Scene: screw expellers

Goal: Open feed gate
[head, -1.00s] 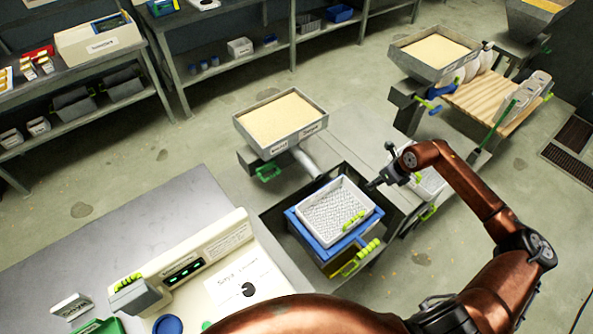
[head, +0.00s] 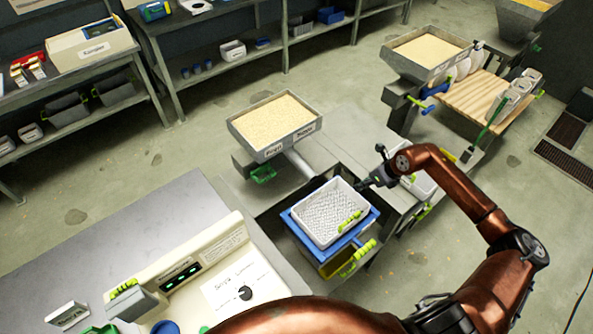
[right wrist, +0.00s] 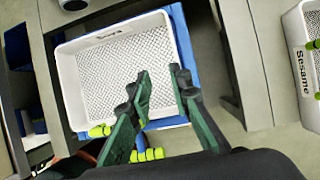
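A hopper of pale grain (head: 275,125) with labels on its front stands on the nearest press. A green handle (head: 263,174) sits below the hopper's left side; I take it for the feed gate handle but cannot tell its position. A white perforated basket (head: 328,213) rests on a blue frame (head: 335,248) in front of the press; it also shows below the fingers in the right wrist view (right wrist: 105,75). My right gripper (head: 365,184) is at the basket's right edge, above it. In the wrist view its fingers (right wrist: 162,85) are apart and empty. My left gripper is not visible.
A second press with a grain hopper (head: 428,52) and blue handle (head: 433,91) stands farther right. A basket labelled Sesame (right wrist: 302,65) is on the right. A bench with a cream scale (head: 180,270) is at lower left. Shelves (head: 225,55) line the back.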

